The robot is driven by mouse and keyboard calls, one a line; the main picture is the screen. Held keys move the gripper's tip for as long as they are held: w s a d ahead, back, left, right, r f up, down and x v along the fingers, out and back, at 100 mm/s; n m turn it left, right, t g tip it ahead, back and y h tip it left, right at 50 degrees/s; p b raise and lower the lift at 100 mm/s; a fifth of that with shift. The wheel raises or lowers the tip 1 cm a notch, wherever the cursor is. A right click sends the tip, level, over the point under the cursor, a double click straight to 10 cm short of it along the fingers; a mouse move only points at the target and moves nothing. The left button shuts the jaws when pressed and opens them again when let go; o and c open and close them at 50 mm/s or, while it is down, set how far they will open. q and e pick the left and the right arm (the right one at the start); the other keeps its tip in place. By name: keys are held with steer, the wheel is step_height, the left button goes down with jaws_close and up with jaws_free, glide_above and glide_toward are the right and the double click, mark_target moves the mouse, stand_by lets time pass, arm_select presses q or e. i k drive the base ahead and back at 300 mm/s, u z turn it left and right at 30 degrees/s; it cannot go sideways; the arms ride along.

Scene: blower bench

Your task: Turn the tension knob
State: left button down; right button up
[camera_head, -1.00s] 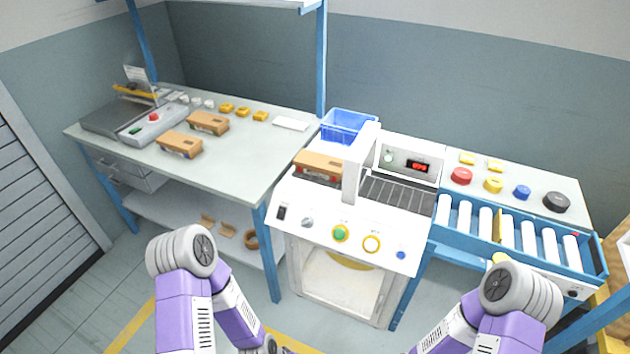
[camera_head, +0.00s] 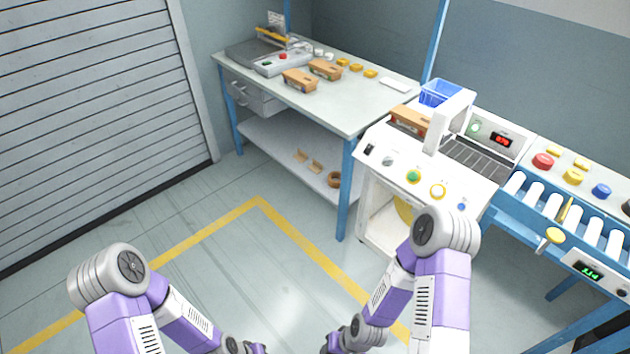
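The white machine (camera_head: 470,188) stands right of centre, with a sloped front panel. No label is readable, so I cannot tell which one is the tension knob. My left gripper (camera_head: 257,348) and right gripper (camera_head: 332,343) show only partly at the bottom edge, low over the floor and away from the machine. Their finger opening cannot be made out.
A grey shutter (camera_head: 90,100) fills the left. The floor (camera_head: 240,270) in front is clear, with yellow lines.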

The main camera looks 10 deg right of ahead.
mark_target(388, 161)
steer(key=z, duration=1.55)
steer(key=k, duration=0.1)
steer(key=u, duration=2.25)
steer(key=i, duration=1.35)
steer(key=z, duration=1)
